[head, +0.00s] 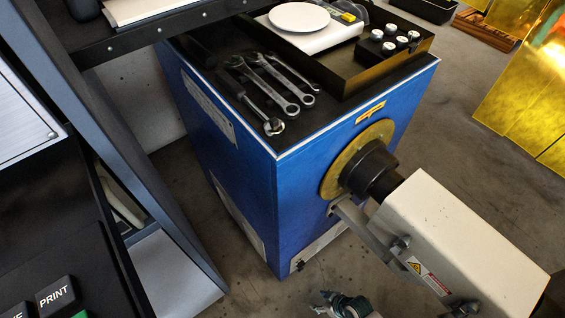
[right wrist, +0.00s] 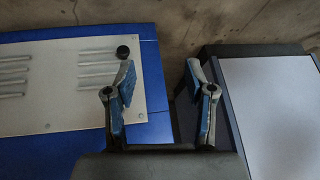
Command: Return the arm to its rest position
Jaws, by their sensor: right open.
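My right gripper (head: 340,304) shows only in part at the bottom edge of the head view, low over the floor in front of the blue cabinet (head: 240,190). In the right wrist view my right gripper (right wrist: 160,72) is open, with two blue-padded fingers apart and nothing between them. Behind its left finger is a blue surface with a pale vented panel (right wrist: 65,90). Behind its right finger is a dark-framed pale panel (right wrist: 270,105). The rest of my right arm is out of the head view. My left gripper is not in view.
The cabinet top holds several wrenches (head: 265,90) and a black tray (head: 345,87). A white machine housing (head: 460,240) with a dark hub (head: 370,173) juts out at the right. A dark console with a PRINT key (head: 55,294) stands at the left. Concrete floor shows between them.

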